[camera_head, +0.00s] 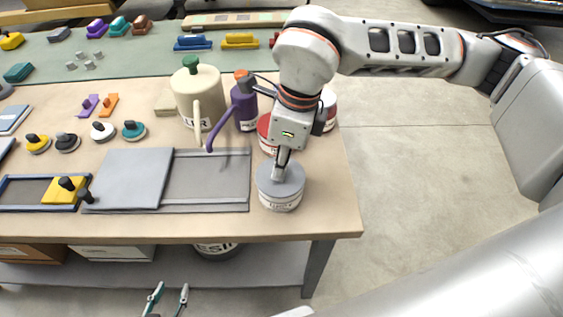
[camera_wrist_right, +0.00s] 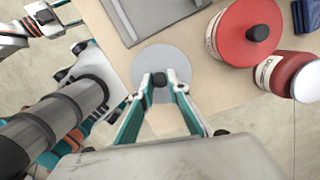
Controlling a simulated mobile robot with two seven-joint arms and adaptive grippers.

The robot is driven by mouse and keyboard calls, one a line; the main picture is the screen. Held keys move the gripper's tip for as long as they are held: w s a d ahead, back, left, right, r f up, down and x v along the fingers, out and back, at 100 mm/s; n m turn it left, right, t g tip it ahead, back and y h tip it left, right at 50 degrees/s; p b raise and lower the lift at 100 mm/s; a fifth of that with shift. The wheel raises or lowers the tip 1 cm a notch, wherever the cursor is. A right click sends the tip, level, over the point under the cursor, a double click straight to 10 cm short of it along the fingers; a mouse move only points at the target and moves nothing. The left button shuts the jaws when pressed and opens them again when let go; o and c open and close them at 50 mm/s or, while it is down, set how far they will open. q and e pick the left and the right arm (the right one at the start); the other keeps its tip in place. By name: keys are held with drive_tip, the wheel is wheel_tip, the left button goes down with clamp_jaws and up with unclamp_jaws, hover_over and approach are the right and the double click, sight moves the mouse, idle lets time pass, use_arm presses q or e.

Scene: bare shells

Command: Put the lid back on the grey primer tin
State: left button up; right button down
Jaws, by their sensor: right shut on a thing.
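The grey primer tin (camera_head: 280,202) stands near the right front corner of the workbench, its label facing front. A flat grey lid (camera_head: 292,183) is at its top; it also shows as a grey disc with a dark knob in the right wrist view (camera_wrist_right: 150,58). My right gripper (camera_head: 281,172) comes down from above and is shut on the lid's knob, its fingertips (camera_wrist_right: 160,80) on either side of it. I cannot tell whether the lid is fully seated. My left gripper (camera_head: 169,292) is empty and open, below the bench's front edge.
A purple watering can (camera_head: 244,108) and a cream can (camera_head: 198,90) stand behind left. A grey sliding panel (camera_head: 128,178) lies left of the tin. The bench's right edge is close by.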

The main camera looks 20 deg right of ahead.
idle(0.4)
drive_tip(key=c, duration=1.9)
unclamp_jaws()
drive_tip(key=o, duration=0.5)
drive_tip(key=shift+r, duration=0.1)
drive_tip(key=shift+r+p, duration=1.55)
drive_tip(key=shift+r, duration=1.85)
